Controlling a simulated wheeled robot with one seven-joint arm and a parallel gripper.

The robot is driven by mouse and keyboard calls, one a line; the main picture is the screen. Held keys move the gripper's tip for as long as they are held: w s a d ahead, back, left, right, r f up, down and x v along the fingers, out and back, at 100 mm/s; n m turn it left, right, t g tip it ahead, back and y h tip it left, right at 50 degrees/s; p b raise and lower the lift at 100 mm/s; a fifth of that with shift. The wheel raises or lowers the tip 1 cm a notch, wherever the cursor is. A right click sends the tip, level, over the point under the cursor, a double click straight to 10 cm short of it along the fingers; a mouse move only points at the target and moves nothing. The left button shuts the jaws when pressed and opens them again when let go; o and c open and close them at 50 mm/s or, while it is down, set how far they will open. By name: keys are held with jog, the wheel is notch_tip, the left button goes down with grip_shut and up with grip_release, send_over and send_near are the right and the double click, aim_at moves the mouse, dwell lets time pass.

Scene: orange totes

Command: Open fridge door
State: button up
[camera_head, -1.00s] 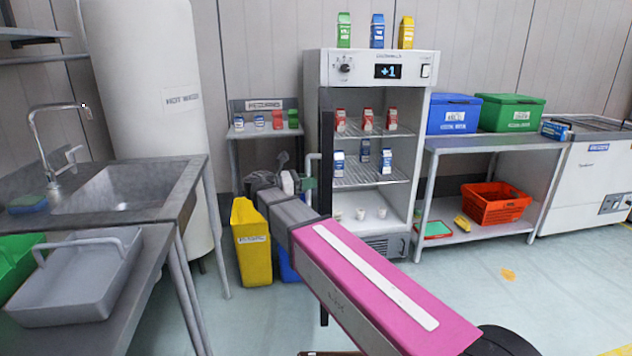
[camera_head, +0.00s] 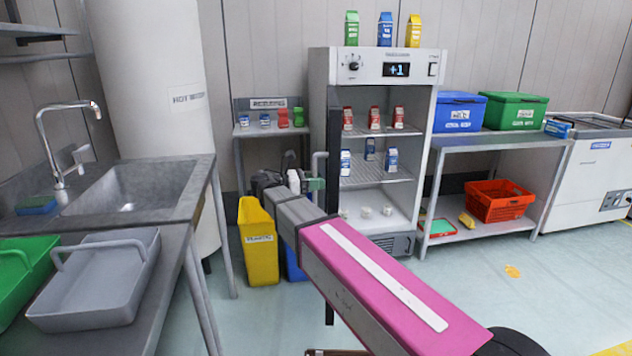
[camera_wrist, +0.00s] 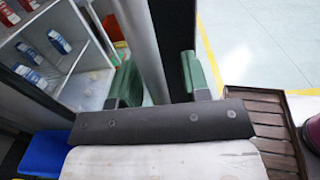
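The fridge (camera_head: 402,75) stands at the middle of the head view, with its shelves and cartons in plain sight. Its dark door (camera_head: 332,140) stands open, seen nearly edge-on at the fridge's left side. A grey bar handle (camera_head: 319,160) is on the door's left face. My gripper (camera_head: 314,184) is at the handle's lower part, with a green finger showing. In the wrist view, the handle (camera_wrist: 143,40) runs between the two green fingers of my gripper (camera_wrist: 160,82). The fingers are wide apart, with a gap on the handle's right. Contact on its left is unclear.
A yellow bin (camera_head: 258,240) stands left of my arm, with a blue bin partly hidden behind the arm. A sink counter (camera_head: 190,180) is on the left. A metal table (camera_head: 500,145) with crates stands right of the fridge.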

jog(key=v, duration=1)
jog(key=shift+a, duration=0.4)
jog(key=shift+s, duration=0.15)
